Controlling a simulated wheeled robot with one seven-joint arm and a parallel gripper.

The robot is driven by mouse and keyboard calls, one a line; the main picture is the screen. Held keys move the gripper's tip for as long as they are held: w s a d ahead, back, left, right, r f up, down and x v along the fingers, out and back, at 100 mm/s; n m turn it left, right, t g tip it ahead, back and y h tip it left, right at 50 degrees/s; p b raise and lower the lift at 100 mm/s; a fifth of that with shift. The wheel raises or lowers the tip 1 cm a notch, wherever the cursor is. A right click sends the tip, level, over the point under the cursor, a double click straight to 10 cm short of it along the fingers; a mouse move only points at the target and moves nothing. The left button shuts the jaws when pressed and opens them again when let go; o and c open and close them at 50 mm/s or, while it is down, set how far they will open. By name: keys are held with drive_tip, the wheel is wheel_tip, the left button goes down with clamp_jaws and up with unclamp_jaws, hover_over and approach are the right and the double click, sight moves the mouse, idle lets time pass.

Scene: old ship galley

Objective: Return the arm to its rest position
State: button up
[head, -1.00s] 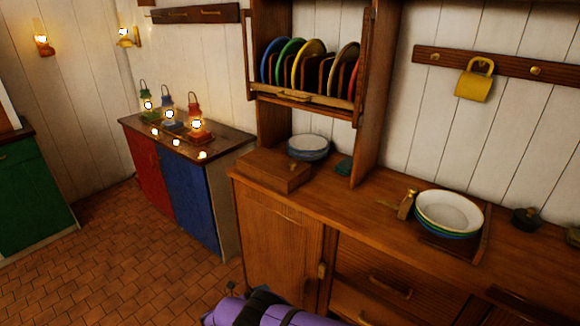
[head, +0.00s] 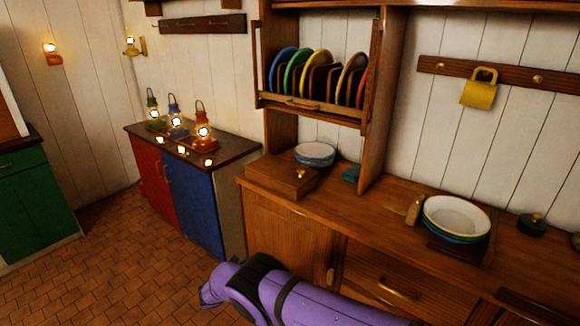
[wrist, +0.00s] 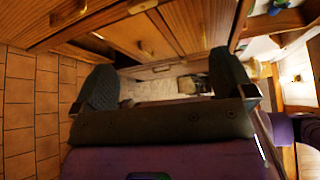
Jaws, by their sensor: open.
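My purple arm (head: 320,303) reaches across the bottom of the head view, in front of the wooden counter's lower cabinets. My gripper (wrist: 165,80) shows in the wrist view with its two dark fingers spread wide apart. Nothing is between the fingers; cabinet fronts and drawers lie beyond them. In the head view the gripper's fingertips cannot be made out.
The wooden counter (head: 385,210) carries stacked bowls (head: 457,216), a wooden box (head: 281,178) and plates (head: 315,154). A plate rack (head: 312,107) hangs above. Lit lanterns (head: 203,132) stand on the red and blue cabinet (head: 190,200). The tiled floor (head: 110,260) at left is clear.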

drive_tip(key=w+d+r+m+g+y, duration=0.1)
drive_tip(key=w+d+r+m+g, duration=0.15)
drive_tip(key=r, duration=0.55)
drive_tip(key=w+d+r+m+g+y, duration=0.1)
drive_tip(key=w+d+r+m, duration=0.25)
drive_tip(key=r, duration=0.45)
drive_tip(key=w+d+r+m+g+y, duration=0.15)
drive_tip(key=r+m, duration=0.25)
drive_tip(key=r, duration=0.5)
drive_tip(key=s+d+r+m+g+y, duration=0.15)
drive_tip(key=d+r+m, duration=0.25)
drive_tip(key=d+r, duration=0.5)
drive_tip(key=s+d+r+m+y, duration=0.25)
drive_tip(key=d+r+m, duration=0.25)
drive_tip(key=r, duration=0.8)
drive_tip(key=s+d+r+m+t+y, duration=0.2)
drive_tip(key=s+d+r+m+y, duration=0.3)
drive_tip(key=s+d+r+m, duration=0.75)
drive_tip(key=s+d+m+t+y, duration=0.1)
drive_tip(key=s+d+m+t, duration=0.1)
drive_tip(key=s, duration=1)
drive_tip(key=s+d+r+m+t+y, duration=0.1)
drive_tip(key=s+m, duration=0.4)
drive_tip(key=s, duration=0.8)
drive_tip(key=shift+s+d+t+y, duration=0.35)
drive_tip(key=shift+d+y, duration=0.1)
drive_tip(key=shift+d, duration=0.6)
drive_tip(key=shift+c, duration=0.2)
